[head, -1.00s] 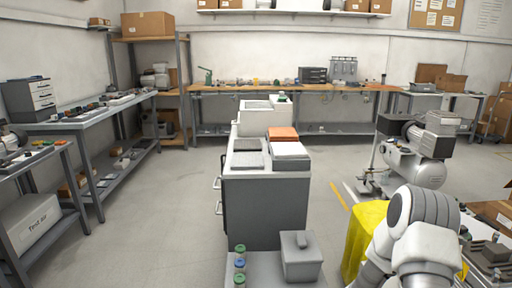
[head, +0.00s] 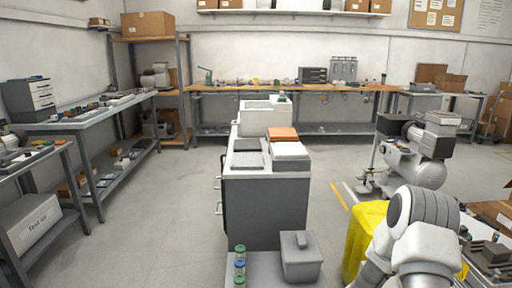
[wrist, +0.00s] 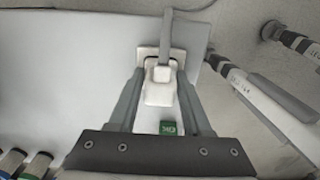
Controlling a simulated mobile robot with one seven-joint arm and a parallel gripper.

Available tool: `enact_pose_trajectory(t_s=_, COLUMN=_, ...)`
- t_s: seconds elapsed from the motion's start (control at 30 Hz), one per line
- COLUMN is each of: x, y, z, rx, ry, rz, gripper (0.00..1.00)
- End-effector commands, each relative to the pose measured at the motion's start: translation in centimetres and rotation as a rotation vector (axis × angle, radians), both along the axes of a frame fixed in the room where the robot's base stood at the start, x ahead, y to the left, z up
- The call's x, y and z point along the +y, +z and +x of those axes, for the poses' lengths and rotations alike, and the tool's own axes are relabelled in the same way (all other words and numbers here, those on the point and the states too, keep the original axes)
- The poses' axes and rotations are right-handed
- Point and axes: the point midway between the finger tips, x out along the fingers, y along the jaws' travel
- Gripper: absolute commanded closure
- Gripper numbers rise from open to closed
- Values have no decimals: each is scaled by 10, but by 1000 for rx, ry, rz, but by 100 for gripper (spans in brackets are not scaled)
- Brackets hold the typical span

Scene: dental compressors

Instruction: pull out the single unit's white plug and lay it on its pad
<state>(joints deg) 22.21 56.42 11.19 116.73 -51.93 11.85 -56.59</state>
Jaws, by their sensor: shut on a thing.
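In the wrist view my gripper (wrist: 161,76) has its two fingers on either side of the white plug (wrist: 159,93) and is shut on it. The plug is in front of a pale socket plate (wrist: 147,53) on a light panel. A grey cable rises above it. I cannot tell whether the plug is still seated in the socket. A small green tag (wrist: 167,128) shows below the plug. In the head view my gripper is out of sight, and I cannot make out the plug's pad.
In the wrist view, labelled pipes (wrist: 250,88) run at the right and capped bottles (wrist: 38,162) stand at the lower left. A grey cabinet (head: 265,212) stands mid-floor. Floor left of it is clear.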

Motion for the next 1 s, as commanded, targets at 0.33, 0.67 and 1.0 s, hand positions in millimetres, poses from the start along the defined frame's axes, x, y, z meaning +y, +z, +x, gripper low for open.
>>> enact_pose_trajectory(t_s=0.33, x=0, y=15, z=0, rx=-1, ry=0, rz=0, gripper=100)
enact_pose_trajectory(t_s=0.67, x=0, y=28, z=0, rx=0, ry=0, rz=0, gripper=100)
enact_pose_trajectory(t_s=1.0, x=0, y=42, z=0, rx=0, ry=0, rz=0, gripper=100)
